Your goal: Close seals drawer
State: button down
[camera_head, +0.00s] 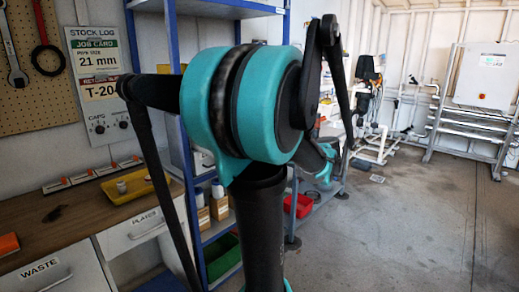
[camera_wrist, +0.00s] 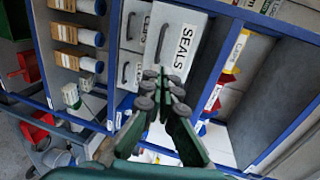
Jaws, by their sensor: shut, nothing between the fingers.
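The seals drawer (camera_wrist: 183,50) is a light grey front with a "SEALS" label and a dark handle (camera_wrist: 159,38), at the upper middle of the wrist view. Its front looks larger than the neighbouring fronts and seems to stand out from them; how far I cannot tell. My gripper (camera_wrist: 163,82) is shut and empty, its fingertips at the lower edge of the drawer front in the picture. I cannot tell whether they touch it. In the head view I cannot make out the drawer; my arm covers much of the middle.
Other grey drawers (camera_wrist: 129,72) sit beside the seals drawer in the blue-framed rack. Brown boxes (camera_wrist: 68,58) stand on its shelves. In the head view, a bench with a drawer labelled "PLATES" (camera_head: 138,231) is at left, and open concrete floor (camera_head: 420,225) lies at right.

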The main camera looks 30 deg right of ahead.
jog(key=x, duration=1.2)
jog(key=shift+w+a+f, duration=0.1)
jog(key=shift+w+a, duration=0.05)
jog(key=r+x, duration=0.1)
jog(key=x, duration=0.4)
jog(key=r+x, duration=0.1)
jog(key=x, duration=0.3)
jog(key=r+x, duration=0.1)
jog(key=x, duration=0.4)
jog(key=shift+w+a, duration=0.1)
jog(key=shift+w, duration=0.5)
